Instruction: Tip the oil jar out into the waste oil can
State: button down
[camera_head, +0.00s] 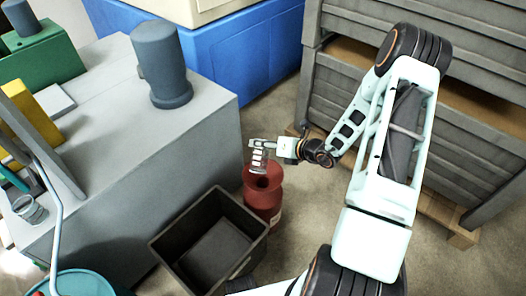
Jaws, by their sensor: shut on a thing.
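My gripper (257,157) is shut on a small clear jar (259,167), which I take to be the oil jar. The jar is mostly hidden by the fingers and is hard to make out. It is just above the top of the red waste oil can (265,205), and appears tilted. The can stands upright on the floor with a dark round opening (263,182) in its top. I cannot tell whether any oil is in the jar or flowing from it.
A black open crate (165,243) stands left of the can. The grey machine (190,130) with a dark cylinder (160,65) is behind it. Grey stacked crates (480,60) on a pallet stand at right.

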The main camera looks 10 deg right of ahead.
jog(key=r+t+b, duration=0.1)
jog(key=b, duration=0.1)
jog(key=s+r+n+b, duration=0.1)
jog(key=b, duration=0.1)
jog(key=shift+a+n+t, duration=0.2)
jog(key=shift+n+t, duration=0.1)
jog(key=shift+t, duration=0.1)
jog(key=s+r+n+t+b, duration=0.1)
jog(key=b, duration=0.2)
jog(key=s+a+r+n+t+b, duration=0.1)
jog(key=n+t+b, duration=0.1)
jog(key=b, duration=0.2)
jog(key=shift+r+b, duration=0.3)
jog(key=shift+r, duration=0.05)
jog(key=shift+s+a+r+n+t+b, duration=0.15)
jog(key=shift+s+r+n+t+b, duration=0.15)
jog(key=shift+r+t+b, duration=0.25)
jog(key=shift+r, duration=0.3)
jog(key=s+r+n+g+y, duration=0.3)
jog(key=s+n+g+y, duration=0.1)
jog(key=n+g+y, duration=0.25)
notch_tip(320, 180, up, 32)
jog(key=m+t+h+p, duration=0.5)
jog(key=p, duration=3.4)
jog(key=shift+s+a+f+m+t, duration=0.25)
jog(key=shift+m+t, duration=0.1)
jog(key=shift+t, duration=0.05)
